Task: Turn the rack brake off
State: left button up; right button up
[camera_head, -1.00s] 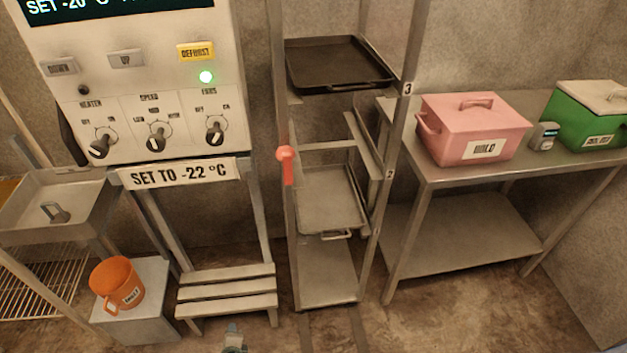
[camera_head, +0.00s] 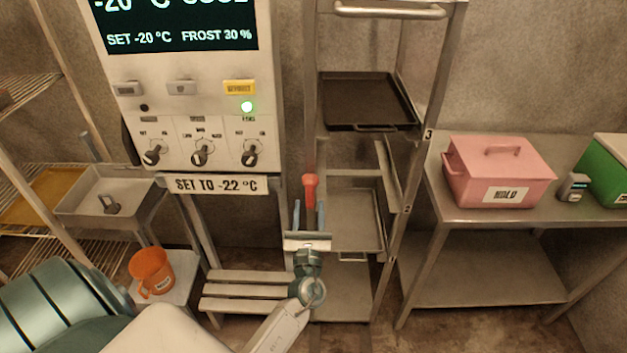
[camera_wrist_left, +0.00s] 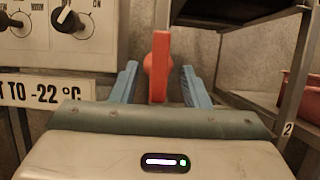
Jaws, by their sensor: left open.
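The rack (camera_head: 411,170) is a tall metal frame with trays, standing right of the control panel. Its red brake lever (camera_head: 310,186) is on the rack's left front post, with its knob end up. My left gripper (camera_head: 309,215) is open in front of the lever. In the left wrist view, the red lever (camera_wrist_left: 159,68) stands upright between the two blue fingers of my left gripper (camera_wrist_left: 158,85), with space on both sides. Whether the lever's depth is fully between the fingertips is hard to tell. My right gripper is not in view.
The control panel (camera_head: 190,120) with dials stands left of the rack. A slatted step (camera_head: 250,290) is below it. An orange mug (camera_head: 152,270) sits on a low block. A pink box (camera_head: 499,172) stands on the steel table (camera_head: 460,215) at right.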

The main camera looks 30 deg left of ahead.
aim_at(310, 196)
pick_arm(q)
jog(key=p+x, duration=0.2)
jog(key=x, duration=0.4)
jog(key=shift+r+p, duration=0.15)
jog(key=shift+p, duration=0.15)
jog(key=shift+w+a, duration=0.35)
jog(key=shift+w, duration=0.1)
grip_shut()
